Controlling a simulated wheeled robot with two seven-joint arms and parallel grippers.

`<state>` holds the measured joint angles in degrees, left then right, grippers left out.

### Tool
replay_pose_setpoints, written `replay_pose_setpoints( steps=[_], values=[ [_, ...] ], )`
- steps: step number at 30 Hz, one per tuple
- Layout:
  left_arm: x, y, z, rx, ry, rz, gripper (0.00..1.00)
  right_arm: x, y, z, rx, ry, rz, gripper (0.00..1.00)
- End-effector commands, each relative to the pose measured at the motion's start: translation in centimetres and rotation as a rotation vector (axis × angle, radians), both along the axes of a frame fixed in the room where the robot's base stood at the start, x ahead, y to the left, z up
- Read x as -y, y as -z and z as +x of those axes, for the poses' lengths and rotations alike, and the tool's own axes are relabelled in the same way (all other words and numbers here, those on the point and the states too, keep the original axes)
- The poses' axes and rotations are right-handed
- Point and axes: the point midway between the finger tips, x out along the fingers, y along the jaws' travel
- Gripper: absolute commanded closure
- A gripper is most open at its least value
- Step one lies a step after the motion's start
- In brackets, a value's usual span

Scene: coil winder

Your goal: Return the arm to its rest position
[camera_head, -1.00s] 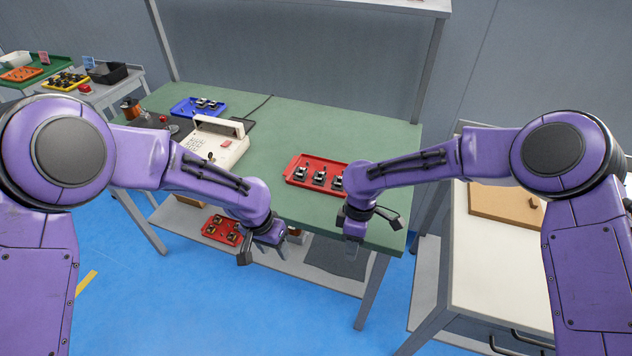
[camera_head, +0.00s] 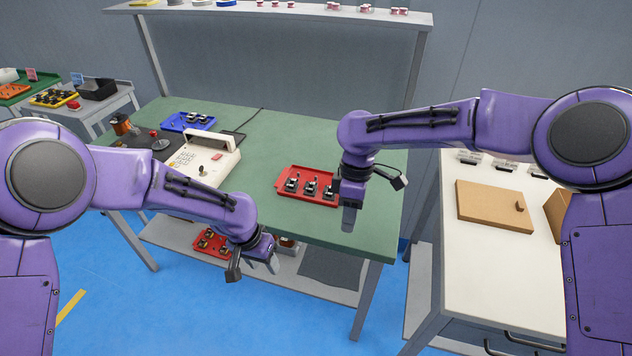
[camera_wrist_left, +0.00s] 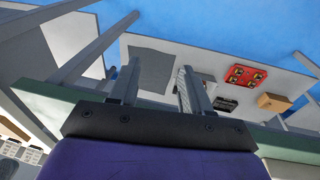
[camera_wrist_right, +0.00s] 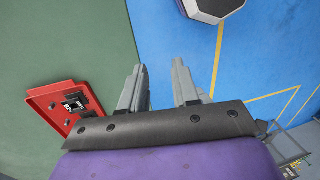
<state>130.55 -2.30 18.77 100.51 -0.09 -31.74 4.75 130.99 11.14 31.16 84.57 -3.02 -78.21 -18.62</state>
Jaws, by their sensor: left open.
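My left gripper (camera_head: 262,262) hangs low in front of the green bench's front edge. In the left wrist view its fingers (camera_wrist_left: 158,88) are apart with nothing between them. My right gripper (camera_head: 349,216) points down over the bench's front right part, beside the red tray (camera_head: 293,193). In the right wrist view its fingers (camera_wrist_right: 160,85) are apart and empty. The red tray holds several small dark parts, and its right end is partly hidden by my right gripper.
The green bench (camera_head: 265,150) carries a cream winder machine (camera_head: 208,160) and a blue tray (camera_head: 188,122). A lower shelf (camera_head: 215,262) holds another red tray (camera_head: 208,243). A white side table (camera_head: 480,270) with a brown board (camera_head: 493,207) stands right.

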Motion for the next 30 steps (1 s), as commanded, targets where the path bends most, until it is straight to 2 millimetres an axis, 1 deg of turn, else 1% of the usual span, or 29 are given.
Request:
replay_pose_setpoints(
  steps=[6, 8, 10, 11, 12, 14, 15, 17, 18, 20, 21, 23, 24, 26, 27, 30],
  values=[
    [0.0, 0.0, 0.0, 0.0, -0.001, 0.0, 0.52, -0.1, 0.1, 0.0, -0.001, 0.001, 0.0, 0.7],
    [-0.2, 0.5, -0.3, -0.003, -0.014, -0.004, 0.52, -0.2, 0.9, -0.3, -0.006, 0.02, 0.007, 0.7],
    [-0.5, 2.1, -1.2, -0.007, -0.058, -0.017, 0.52, -0.9, 3.4, -1.3, -0.021, 0.092, 0.031, 0.7],
    [-0.9, 3.1, -1.8, -0.008, -0.089, -0.026, 0.52, -1.2, 5.1, -2.0, -0.03, 0.142, 0.046, 0.7],
    [-1.4, 4.7, -2.8, -0.008, -0.143, -0.037, 0.52, -1.7, 7.6, -3.1, -0.04, 0.227, 0.067, 0.7],
    [-2.5, 7.2, -4.6, -0.004, -0.236, -0.049, 0.52, -2.2, 11.9, -5.3, -0.057, 0.386, 0.094, 0.7],
    [-3.4, 8.8, -6.0, 0.002, -0.302, -0.053, 0.52, -2.2, 14.6, -6.8, -0.062, 0.503, 0.106, 0.7],
    [-4.9, 10.9, -8.1, 0.015, -0.402, -0.051, 0.52, -1.8, 18.2, -9.2, -0.058, 0.679, 0.112, 0.7],
    [-6.1, 12.1, -9.7, 0.026, -0.468, -0.044, 0.52, -1.2, 20.4, -11.0, -0.05, 0.797, 0.108, 0.7],
    [-7.9, 13.6, -12.1, 0.047, -0.565, -0.025, 0.52, 0.3, 23.3, -13.7, -0.025, 0.974, 0.089, 0.7],
    [-9.3, 14.5, -13.8, 0.062, -0.628, -0.006, 0.52, 1.6, 24.9, -15.5, 0.002, 1.09, 0.07, 0.7],
    [-11.4, 15.4, -16.4, 0.092, -0.719, 0.029, 0.52, 4.1, 26.8, -18.4, 0.057, 1.26, 0.032, 0.7],
    [-12.9, 15.7, -18.2, 0.113, -0.774, 0.058, 0.52, 6.0, 27.6, -20.4, 0.104, 1.364, 0.001, 0.7],
    [-15.1, 15.9, -20.8, 0.149, -0.85, 0.105, 0.52, 9.0, 28.2, -23.3, 0.187, 1.504, -0.049, 0.7],
    [-16.5, 15.8, -22.4, 0.173, -0.894, 0.136, 0.52, 11.0, 28.2, -24.9, 0.248, 1.584, -0.079, 0.7],
    [-19.2, 15.1, -25.3, 0.23, -0.973, 0.204, 0.52, 15.1, 27.3, -28.2, 0.39, 1.724, -0.141, 0.7]
  ],
)
